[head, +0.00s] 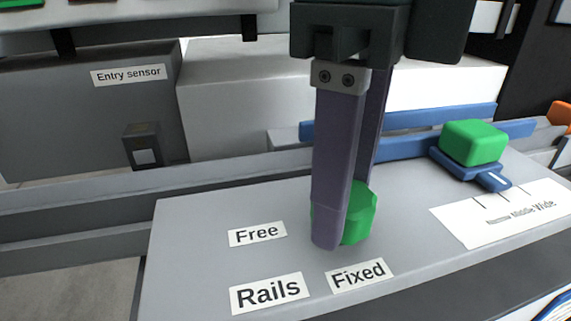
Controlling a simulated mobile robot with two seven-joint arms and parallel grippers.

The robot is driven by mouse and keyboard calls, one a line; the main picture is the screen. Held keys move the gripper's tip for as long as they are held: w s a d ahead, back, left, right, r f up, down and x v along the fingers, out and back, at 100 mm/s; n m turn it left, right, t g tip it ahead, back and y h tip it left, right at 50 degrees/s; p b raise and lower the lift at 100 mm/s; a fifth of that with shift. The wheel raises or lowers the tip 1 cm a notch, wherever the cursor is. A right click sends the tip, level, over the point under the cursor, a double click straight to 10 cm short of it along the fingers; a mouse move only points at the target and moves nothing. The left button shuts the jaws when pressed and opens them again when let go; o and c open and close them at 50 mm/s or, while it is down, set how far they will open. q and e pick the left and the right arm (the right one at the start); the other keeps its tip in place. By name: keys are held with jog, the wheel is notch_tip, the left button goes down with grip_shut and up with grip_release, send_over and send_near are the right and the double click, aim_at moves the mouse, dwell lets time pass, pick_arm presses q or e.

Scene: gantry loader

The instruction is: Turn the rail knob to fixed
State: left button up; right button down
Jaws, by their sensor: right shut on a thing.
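The rail knob (358,215) is green and stands on the grey panel top, partly hidden behind a finger. My right gripper (342,225) comes down from above and is shut on the knob, with its purple fingers reaching close to the panel. A "Free" label (257,234) lies to the left of the knob, a "Fixed" label (358,275) lies just in front of it, and a "Rails" label (269,293) lies to the front left. Any pointer on the knob is hidden, so I cannot tell its setting. My left gripper is not in view.
A green block-shaped handle (474,143) on a blue slider stands to the right, beside a white scale card (512,213) marked Narrow, Middle, Wide. Blue bars (408,146) run behind the gripper. A grey box labelled "Entry sensor" (128,75) stands at the back left.

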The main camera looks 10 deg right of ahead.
jog(key=n+b, duration=0.4)
jog(key=b, duration=0.1)
jog(key=shift+f, duration=0.2)
jog(key=shift+r+n+b, duration=0.1)
jog(key=shift+n+b, duration=0.8)
jog(key=shift+n, duration=0.3)
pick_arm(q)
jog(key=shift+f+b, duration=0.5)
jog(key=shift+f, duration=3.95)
pick_arm(e)
jog(key=shift+r+n, duration=0.1)
jog(key=shift+n, duration=0.6)
jog(key=shift+r, duration=0.1)
jog(key=c, duration=0.6)
grip_release()
jog(key=o, duration=0.3)
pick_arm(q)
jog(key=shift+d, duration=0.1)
